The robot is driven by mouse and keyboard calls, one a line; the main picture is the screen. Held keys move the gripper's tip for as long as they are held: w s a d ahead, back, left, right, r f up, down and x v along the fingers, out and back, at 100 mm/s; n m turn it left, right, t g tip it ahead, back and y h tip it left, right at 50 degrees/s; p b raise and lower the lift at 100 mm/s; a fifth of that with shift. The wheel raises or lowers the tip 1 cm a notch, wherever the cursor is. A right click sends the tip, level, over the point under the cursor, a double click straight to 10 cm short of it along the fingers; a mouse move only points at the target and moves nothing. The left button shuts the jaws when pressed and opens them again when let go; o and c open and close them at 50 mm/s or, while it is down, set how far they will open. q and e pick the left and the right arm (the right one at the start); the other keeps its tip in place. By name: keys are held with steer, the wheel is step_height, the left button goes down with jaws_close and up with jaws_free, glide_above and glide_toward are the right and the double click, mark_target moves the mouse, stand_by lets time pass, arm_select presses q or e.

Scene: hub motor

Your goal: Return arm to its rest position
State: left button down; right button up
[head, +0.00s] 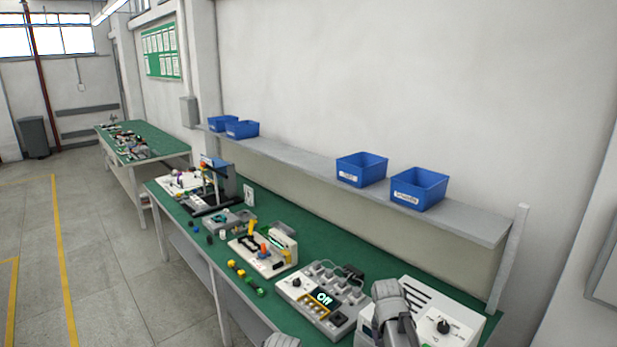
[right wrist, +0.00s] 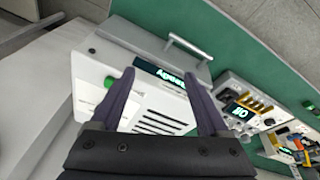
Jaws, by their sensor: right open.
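My right arm (head: 393,308) reaches in at the bottom of the head view, in front of a white device with a black dial (head: 443,327); its fingers do not show there. In the right wrist view my right gripper (right wrist: 162,78) is open, its two dark fingers spread with nothing between them. Beyond the fingers is a white device (right wrist: 105,65) with a lit display, slots and a green button. I cannot tell the gap between the fingertips and this device. A grey rounded part of my own body shows at the bottom edge of the head view; no left fingers show.
Open floor (head: 115,285) lies to the left.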

arm_select(q)
step_height(320, 180, down, 5)
steer(key=b, duration=0.4)
arm_select(e)
steer(key=s+a+f+n+g, duration=0.1)
steer(key=s+a+n, duration=0.3)
steer(key=s+a, duration=0.4)
steer(key=s+a+f+n+g+y, duration=0.1)
steer(key=s+a+f+n, duration=0.3)
steer(key=s+a, duration=0.5)
steer(key=shift+s+a+f+n, duration=0.25)
steer(key=shift+s+n, duration=0.35)
steer(key=shift+s, duration=0.35)
